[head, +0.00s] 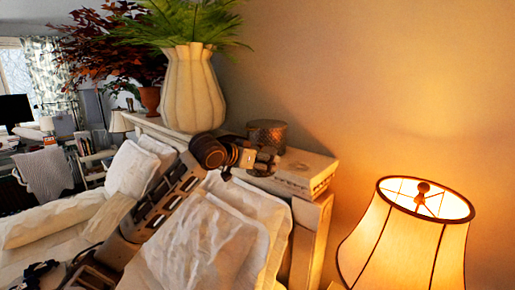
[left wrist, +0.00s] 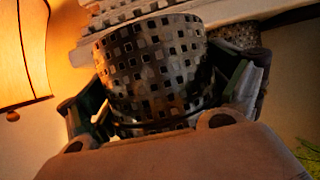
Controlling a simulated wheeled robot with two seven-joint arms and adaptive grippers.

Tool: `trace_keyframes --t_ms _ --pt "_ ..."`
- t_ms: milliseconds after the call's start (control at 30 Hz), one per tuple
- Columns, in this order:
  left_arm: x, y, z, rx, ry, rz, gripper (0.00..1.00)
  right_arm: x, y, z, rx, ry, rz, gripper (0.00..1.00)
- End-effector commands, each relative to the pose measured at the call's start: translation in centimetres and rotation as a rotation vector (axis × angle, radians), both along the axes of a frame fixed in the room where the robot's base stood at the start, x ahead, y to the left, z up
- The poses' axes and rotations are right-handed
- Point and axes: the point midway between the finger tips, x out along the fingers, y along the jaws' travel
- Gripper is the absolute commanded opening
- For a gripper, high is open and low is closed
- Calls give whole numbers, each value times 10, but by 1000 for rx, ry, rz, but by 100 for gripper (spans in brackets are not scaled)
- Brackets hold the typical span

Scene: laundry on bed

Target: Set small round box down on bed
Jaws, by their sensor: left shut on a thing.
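The small round box (head: 267,133) is a short cylinder with a dark, patterned side, at the headboard ledge in the head view. My left gripper (head: 262,160) reaches up over the pillows to it and is shut on it. In the left wrist view the box (left wrist: 150,68) stands between the two fingers of my left gripper (left wrist: 170,105), its checkered side facing the camera. I cannot tell whether its base touches the ledge. The bed (head: 40,248) lies below and to the left, with white pillows at its head. My right gripper is not in view.
A cream ribbed vase (head: 192,92) with green fronds stands left of the box. A lit lamp (head: 408,240) stands at the right. A white pillow (head: 205,240) lies below my left arm.

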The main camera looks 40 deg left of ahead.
Motion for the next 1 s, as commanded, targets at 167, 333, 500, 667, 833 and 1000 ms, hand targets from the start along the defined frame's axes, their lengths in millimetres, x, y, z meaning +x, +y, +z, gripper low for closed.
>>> trace_keyframes --t_ms 167,333,500,667,833,1000 --pt "-7 -15 -28 -2 2 2 64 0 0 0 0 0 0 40" --pt "-14 -30 -56 -3 3 6 64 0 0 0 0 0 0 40" --pt "-21 -46 -85 -4 2 10 64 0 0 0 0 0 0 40" --pt "-28 -62 -115 -3 2 15 64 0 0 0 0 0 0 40" --pt "-37 -81 -151 -6 3 20 64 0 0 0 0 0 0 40" --pt "-45 -100 -187 -6 4 25 64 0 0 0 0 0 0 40"
